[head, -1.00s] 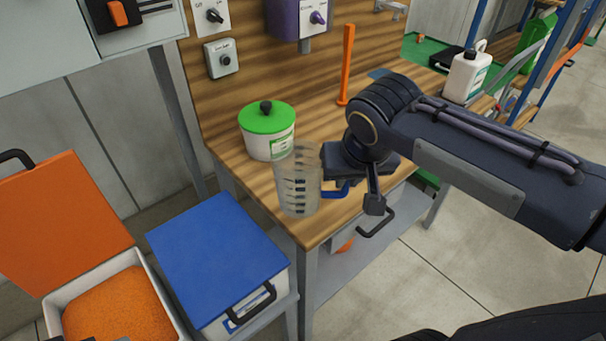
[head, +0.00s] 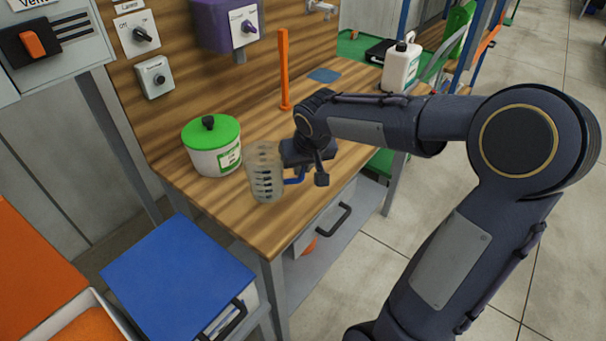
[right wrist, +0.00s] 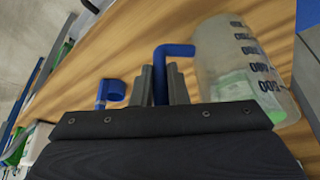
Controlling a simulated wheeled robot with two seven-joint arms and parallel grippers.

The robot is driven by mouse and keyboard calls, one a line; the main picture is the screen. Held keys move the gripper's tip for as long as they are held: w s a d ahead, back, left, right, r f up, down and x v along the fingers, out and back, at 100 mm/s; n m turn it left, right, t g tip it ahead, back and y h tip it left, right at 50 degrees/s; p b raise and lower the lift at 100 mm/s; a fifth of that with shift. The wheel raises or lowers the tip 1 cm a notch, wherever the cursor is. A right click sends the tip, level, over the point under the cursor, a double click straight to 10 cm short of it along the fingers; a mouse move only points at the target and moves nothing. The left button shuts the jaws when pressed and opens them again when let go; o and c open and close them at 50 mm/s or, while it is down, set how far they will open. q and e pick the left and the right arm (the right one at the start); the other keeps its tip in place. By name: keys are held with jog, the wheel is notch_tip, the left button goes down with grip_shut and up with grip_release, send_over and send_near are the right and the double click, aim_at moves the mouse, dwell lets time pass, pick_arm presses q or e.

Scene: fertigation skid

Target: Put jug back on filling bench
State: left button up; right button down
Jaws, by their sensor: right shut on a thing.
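A clear measuring jug (head: 264,174) with dark graduation marks and a blue handle is over the wooden filling bench (head: 262,231), near its front edge. It looks upright in the head view; whether its base touches the bench I cannot tell. My right gripper (head: 297,178) is at the jug's right side and shut on the blue handle. The right wrist view shows the blue handle between the two fingers (right wrist: 163,88), with the jug body (right wrist: 235,65) beside them. My left gripper is not in view.
A white tub with a green lid (head: 212,147) stands just left of the jug. An orange upright rod (head: 284,72) and a white canister (head: 401,66) stand farther back. A blue-lidded bin (head: 178,266) is at the front left. The bench is clear towards the blue patch (head: 324,75).

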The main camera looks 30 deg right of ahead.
aim_at(304, 175)
jog(key=shift+w+d+f, duration=0.1)
jog(key=shift+f, duration=0.8)
jog(key=shift+w+d+f, duration=0.1)
jog(key=shift+f, duration=0.75)
jog(key=shift+f, duration=0.15)
jog(key=shift+f+b, duration=0.1)
jog(key=shift+b, duration=0.3)
jog(key=c, duration=1.4)
grip_release()
